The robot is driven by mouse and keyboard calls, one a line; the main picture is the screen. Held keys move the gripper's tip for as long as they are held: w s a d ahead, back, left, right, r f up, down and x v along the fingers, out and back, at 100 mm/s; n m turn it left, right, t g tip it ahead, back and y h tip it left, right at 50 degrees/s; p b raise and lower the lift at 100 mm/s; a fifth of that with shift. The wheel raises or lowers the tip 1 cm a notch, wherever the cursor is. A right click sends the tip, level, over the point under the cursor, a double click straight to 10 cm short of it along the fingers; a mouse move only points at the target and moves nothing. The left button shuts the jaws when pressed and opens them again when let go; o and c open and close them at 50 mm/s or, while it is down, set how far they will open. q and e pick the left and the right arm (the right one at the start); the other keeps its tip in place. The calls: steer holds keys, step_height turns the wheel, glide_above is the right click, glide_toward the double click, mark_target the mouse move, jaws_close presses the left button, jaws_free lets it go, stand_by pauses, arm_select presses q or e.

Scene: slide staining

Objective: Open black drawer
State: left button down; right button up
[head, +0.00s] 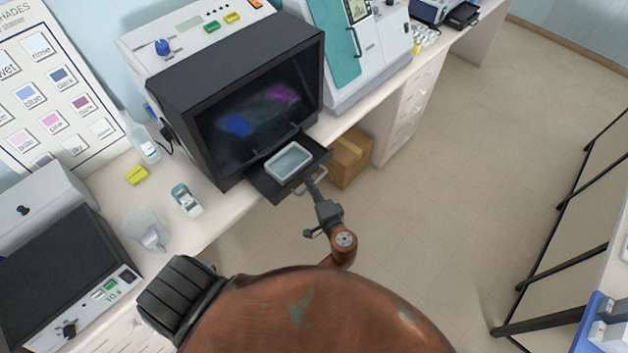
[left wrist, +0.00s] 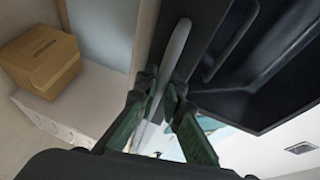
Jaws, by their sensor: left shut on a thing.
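The black drawer (head: 268,186) sticks out from the lower front of the black staining machine (head: 240,85). A pale rectangular dish (head: 288,162) with a light liquid-like surface sits on it. A grey bar handle (head: 301,191) runs along the drawer's front edge. My left gripper (head: 312,186) is at this handle. In the left wrist view, its two dark green fingers (left wrist: 163,95) are shut on the grey handle (left wrist: 177,45), one on each side, with the black drawer (left wrist: 205,45) just beyond. My right gripper is not in view.
A cardboard box (head: 348,160) stands on the floor below the counter, right of the drawer. The floor in front is clear.

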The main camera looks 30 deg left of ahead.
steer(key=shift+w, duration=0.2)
arm_select(q)
steer(key=c, duration=2.3)
jaws_free()
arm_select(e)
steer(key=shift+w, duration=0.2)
arm_select(q)
steer(key=shift+d, duration=0.1)
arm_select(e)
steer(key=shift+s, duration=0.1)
